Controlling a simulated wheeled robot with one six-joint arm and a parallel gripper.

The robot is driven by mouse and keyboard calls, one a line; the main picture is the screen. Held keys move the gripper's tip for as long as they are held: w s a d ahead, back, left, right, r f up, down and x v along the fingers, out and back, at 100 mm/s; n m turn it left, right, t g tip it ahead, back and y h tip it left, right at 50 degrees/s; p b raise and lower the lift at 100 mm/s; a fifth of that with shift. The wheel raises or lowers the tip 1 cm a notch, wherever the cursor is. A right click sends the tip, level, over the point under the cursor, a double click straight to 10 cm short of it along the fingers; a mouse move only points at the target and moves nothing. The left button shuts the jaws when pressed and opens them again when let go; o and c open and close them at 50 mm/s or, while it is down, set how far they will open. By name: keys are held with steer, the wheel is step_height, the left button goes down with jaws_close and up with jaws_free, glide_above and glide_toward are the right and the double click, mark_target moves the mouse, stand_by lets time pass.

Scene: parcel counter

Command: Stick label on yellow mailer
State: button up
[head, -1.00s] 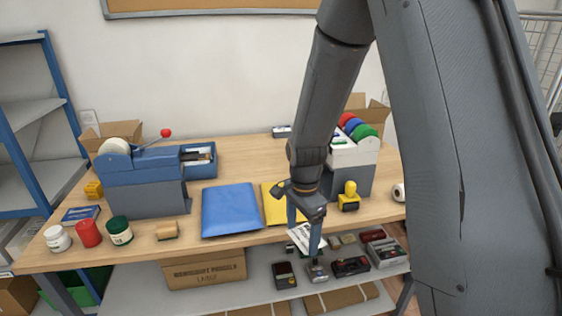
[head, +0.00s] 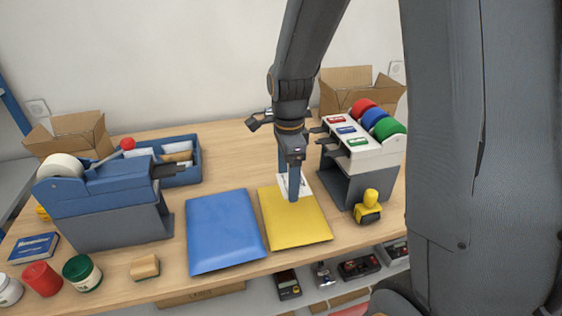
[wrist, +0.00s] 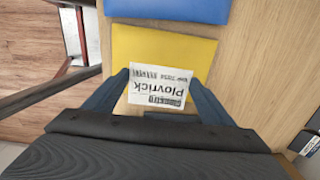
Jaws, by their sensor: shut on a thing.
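The yellow mailer (head: 297,224) lies flat on the counter, right of the blue mailer (head: 222,232). My gripper (head: 289,188) is above the far part of the yellow mailer, shut on a white printed label (head: 302,184). In the wrist view the label (wrist: 159,86) spans between both fingertips and reads "Plovrick" upside down. It covers part of the yellow mailer (wrist: 182,45) there. I cannot tell how high the label is above the mailer.
A label dispenser (head: 362,146) with coloured rolls stands right of my gripper, with a yellow-handled stamp (head: 368,208) before it. A blue tape dispenser (head: 105,195) stands at left. The counter (head: 232,155) behind the mailers is clear.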

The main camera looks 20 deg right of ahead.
mark_target(287, 184)
steer(key=shift+w, duration=0.25)
step_height(287, 184, down, 6)
steer(key=b, duration=0.6)
steer(key=shift+f, duration=0.15)
steer(key=shift+s+f+b, duration=0.1)
steer(key=shift+f+b, duration=0.5)
steer(key=shift+f, duration=0.65)
steer(key=o, duration=0.7)
steer(key=shift+o, duration=0.2)
steer(key=shift+r, duration=0.15)
steer(key=shift+r+p, duration=2.45)
steer(key=shift+r, duration=0.15)
steer(key=shift+r, duration=0.1)
